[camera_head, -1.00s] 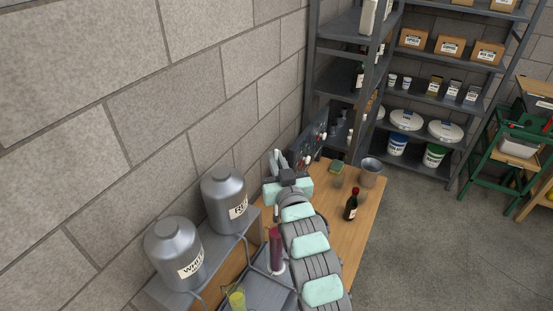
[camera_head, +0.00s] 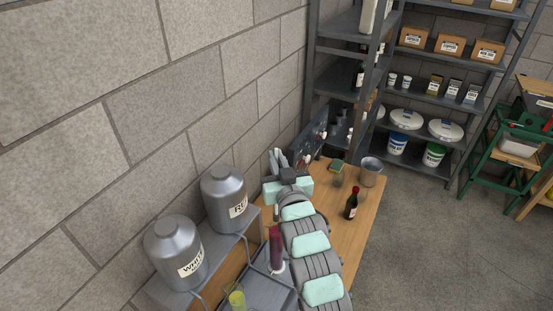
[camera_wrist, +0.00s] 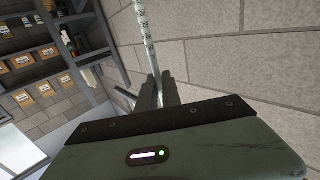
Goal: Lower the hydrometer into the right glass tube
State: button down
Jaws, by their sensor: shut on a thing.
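My gripper (camera_wrist: 162,90) is shut on the hydrometer (camera_wrist: 146,45), a slim pale stem with a dark printed scale, in the wrist view. The stem runs up past the fingers, and its lower end is hidden there. In the head view my gripper (camera_head: 279,160) is beyond the tubes, near the wall, and the hydrometer is not clear. The right glass tube (camera_head: 276,248) holds dark red liquid and stands upright at the grey tray, close beside my arm. The left glass tube (camera_head: 237,299) holds yellow liquid and is partly cut off by the lower edge.
Two metal tanks (camera_head: 224,199) stand on a ledge by the block wall. A dark wine bottle (camera_head: 352,204) and a grey bucket (camera_head: 371,171) stand on the wooden bench (camera_head: 350,235), right of my arm. Shelves (camera_head: 345,22) rise behind.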

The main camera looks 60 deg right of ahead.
jog(key=shift+f, duration=0.15)
dwell(0.5)
jog(key=shift+f+b, duration=0.5)
jog(key=shift+f, duration=0.35)
dwell(0.5)
jog(key=shift+f+b, duration=0.5)
jog(key=shift+f, duration=0.65)
dwell(0.4)
jog(key=shift+f+b, duration=0.6)
jog(key=shift+f, duration=0.9)
